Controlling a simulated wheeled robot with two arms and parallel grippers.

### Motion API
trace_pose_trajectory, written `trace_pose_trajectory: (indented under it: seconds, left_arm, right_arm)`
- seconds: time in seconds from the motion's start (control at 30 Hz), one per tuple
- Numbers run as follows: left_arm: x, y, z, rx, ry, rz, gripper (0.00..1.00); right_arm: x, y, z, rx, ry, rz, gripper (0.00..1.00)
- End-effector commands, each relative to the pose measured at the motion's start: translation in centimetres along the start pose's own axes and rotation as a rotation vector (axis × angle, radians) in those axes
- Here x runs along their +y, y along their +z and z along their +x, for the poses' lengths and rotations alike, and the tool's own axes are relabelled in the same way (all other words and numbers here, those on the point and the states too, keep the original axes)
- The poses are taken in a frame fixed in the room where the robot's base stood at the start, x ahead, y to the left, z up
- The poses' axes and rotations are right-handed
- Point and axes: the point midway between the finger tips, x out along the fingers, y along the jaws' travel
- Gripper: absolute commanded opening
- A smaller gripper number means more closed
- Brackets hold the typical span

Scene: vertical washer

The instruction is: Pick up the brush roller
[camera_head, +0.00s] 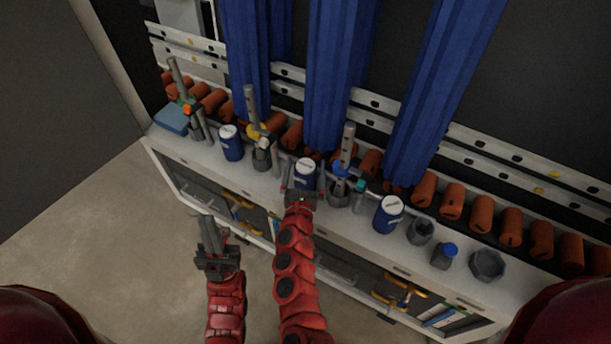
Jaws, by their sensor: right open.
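I cannot tell for sure which thing is the brush roller. Tall blue ribbed columns (338,70) hang at the back, and a row of orange cylinders (452,200) lies behind the white counter (290,205).
Grey upright rods with coloured collars (347,150) stand on the counter. Two more blue cans (231,143) (388,214), a small blue-capped bottle (444,256) and a dark grey bowl (487,264) stand there too. Shelves below hold tools. The floor (110,250) at left is clear.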

Motion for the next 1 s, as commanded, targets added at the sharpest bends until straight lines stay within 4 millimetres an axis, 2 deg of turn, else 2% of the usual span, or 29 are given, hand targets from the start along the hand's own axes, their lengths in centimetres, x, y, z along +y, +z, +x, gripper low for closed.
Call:
trace_pose_trajectory:
  seconds: [0.13, 0.6, 0.63, 1.0]
  left_arm:
    - [0.00, 0.01, -0.02, 0.000, 0.000, 0.000, 0.00]
    - [0.00, 0.00, -0.02, 0.000, 0.000, 0.000, 0.00]
    - [0.00, 0.00, -0.01, 0.000, 0.000, 0.000, 0.00]
    - [0.00, 0.00, -0.05, 0.000, 0.000, 0.000, 0.00]
  right_arm:
    - [0.01, -0.01, -0.03, 0.000, 0.000, 0.000, 0.98]
    - [0.04, 0.01, -0.05, 0.000, 0.001, 0.001, 0.14]
    - [0.04, 0.02, -0.05, 0.000, 0.000, 0.001, 0.10]
    - [0.08, 0.58, -0.06, -0.001, 0.001, 0.003, 0.10]
